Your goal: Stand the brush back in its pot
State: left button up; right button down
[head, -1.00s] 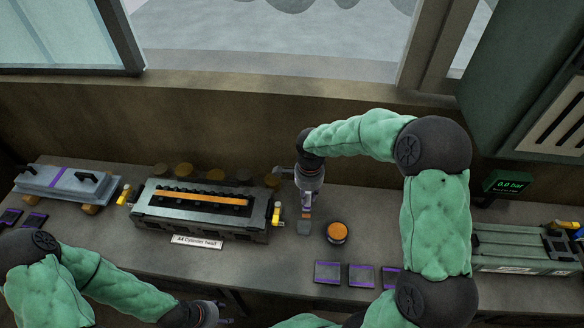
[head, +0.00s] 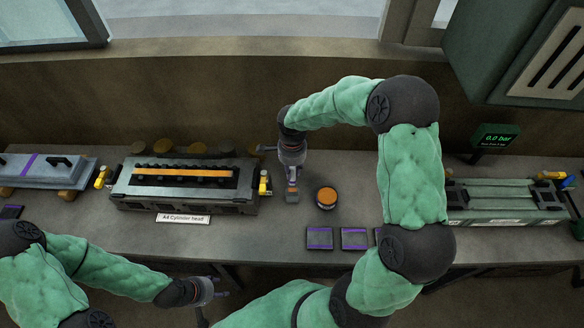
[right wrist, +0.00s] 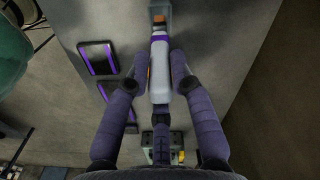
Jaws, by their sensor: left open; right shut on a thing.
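The brush (head: 292,196) points down from my right gripper (head: 293,172), just left of the pot (head: 327,198) and apart from it. In the right wrist view, my right gripper (right wrist: 160,60) is shut on the brush's pale handle (right wrist: 160,82), which has a purple band. The pot is a small round dark vessel with an orange top, upright on the bench. I cannot make it out in the right wrist view. My left gripper (head: 217,290) is open and empty in front of the bench, far from both.
The cylinder head (head: 186,185) stands left of the brush, with yellow-ended parts beside it. Dark purple-edged plates (head: 320,238) lie in front of the pot. A long green-grey unit (head: 503,200) and a pressure display (head: 494,138) are at right.

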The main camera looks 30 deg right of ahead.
aim_at(292, 180)
jog(key=shift+f, duration=0.1)
dwell(0.7)
jog(key=shift+f+b, duration=0.15)
jog(key=shift+b, duration=0.2)
jog(key=shift+f+b, duration=2.9)
jog(key=shift+f, duration=0.2)
jog(key=c, duration=1)
grip_release()
jog(key=shift+r, duration=0.1)
notch_tip(292, 180, up, 12)
